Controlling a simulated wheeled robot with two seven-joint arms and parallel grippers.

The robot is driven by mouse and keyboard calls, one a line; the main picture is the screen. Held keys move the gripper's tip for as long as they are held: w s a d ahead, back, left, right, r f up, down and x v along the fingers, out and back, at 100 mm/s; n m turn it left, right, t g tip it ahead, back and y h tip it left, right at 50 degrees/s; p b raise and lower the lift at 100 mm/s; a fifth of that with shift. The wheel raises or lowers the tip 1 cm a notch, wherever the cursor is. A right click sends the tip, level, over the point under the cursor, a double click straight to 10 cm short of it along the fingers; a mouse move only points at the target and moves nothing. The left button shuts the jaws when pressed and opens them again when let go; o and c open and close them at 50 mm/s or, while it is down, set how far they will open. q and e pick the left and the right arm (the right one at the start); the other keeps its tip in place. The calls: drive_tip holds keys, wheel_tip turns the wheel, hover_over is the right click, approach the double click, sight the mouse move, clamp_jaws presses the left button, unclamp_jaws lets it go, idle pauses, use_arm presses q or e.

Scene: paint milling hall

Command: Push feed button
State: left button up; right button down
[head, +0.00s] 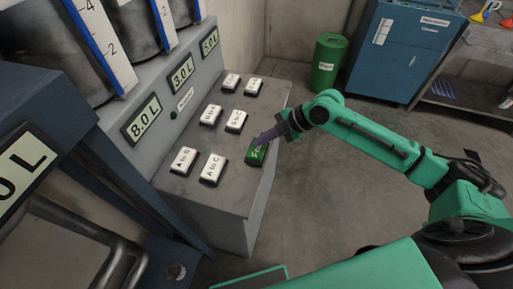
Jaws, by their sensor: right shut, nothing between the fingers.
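The green feed button (256,154) sits at the near right edge of the grey console top, its label partly covered by my gripper. My right gripper (261,139) comes in from the right with its fingers shut and empty. Its fingertips are at the far edge of the green button. I cannot tell whether they touch it or hover just above. My left gripper is not in view.
White buttons, including "A to B" (184,160) and "A to C" (212,168), stand close left of the green one on the console (236,194). Displays read 8.0 L (145,119), 3.0 L and 5.0 L. A green bin (327,64) and blue cabinet (401,50) stand behind.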

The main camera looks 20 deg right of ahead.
sight(261, 147)
idle(0.6)
drive_tip(key=shift+f, duration=0.45)
drive_tip(key=shift+f+b, duration=0.15)
drive_tip(key=shift+b, duration=0.25)
drive_tip(key=shift+r+p, duration=0.6)
wheel_tip(261, 147, up, 6)
drive_tip(key=p, duration=0.5)
drive_tip(key=shift+r, duration=0.15)
